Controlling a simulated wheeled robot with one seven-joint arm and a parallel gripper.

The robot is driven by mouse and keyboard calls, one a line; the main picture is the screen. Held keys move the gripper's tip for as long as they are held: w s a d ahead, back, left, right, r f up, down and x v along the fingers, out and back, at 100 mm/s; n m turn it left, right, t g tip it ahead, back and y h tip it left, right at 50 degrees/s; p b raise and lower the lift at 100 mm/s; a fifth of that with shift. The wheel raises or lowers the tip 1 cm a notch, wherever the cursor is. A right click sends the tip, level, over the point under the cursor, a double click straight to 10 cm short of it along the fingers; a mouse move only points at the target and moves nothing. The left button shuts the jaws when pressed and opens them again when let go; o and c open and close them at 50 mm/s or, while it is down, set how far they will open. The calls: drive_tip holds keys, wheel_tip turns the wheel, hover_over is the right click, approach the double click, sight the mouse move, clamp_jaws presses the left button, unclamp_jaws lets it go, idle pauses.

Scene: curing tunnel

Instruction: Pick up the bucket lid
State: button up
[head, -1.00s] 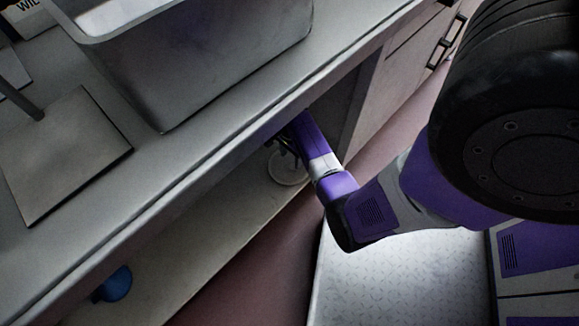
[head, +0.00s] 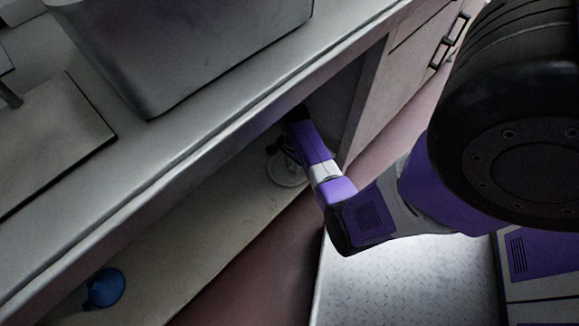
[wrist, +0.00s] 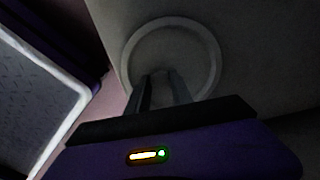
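The bucket lid (head: 287,179) is a pale round disc lying flat on the low shelf under the counter. It shows in the wrist view as a grey disc with a raised rim (wrist: 172,28). My gripper (head: 280,152) reaches under the counter, over the lid, partly in shadow. In the wrist view the two fingers of my gripper (wrist: 160,76) stand apart with a gap between them, in front of the lid's near part. I see nothing held between them. Whether the fingertips touch the lid is too dark to tell.
A grey metal bin (head: 190,50) and a flat plate (head: 45,140) stand on the counter. A blue round object (head: 105,288) lies on the low shelf (head: 190,215) at left. A cabinet side panel (head: 365,95) is close right of my arm.

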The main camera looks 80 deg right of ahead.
clamp_jaws()
wheel_tip(320, 180, up, 20)
drive_tip(key=p, duration=0.8)
drive_tip(key=shift+p, duration=0.35)
drive_tip(key=shift+a, duration=0.1)
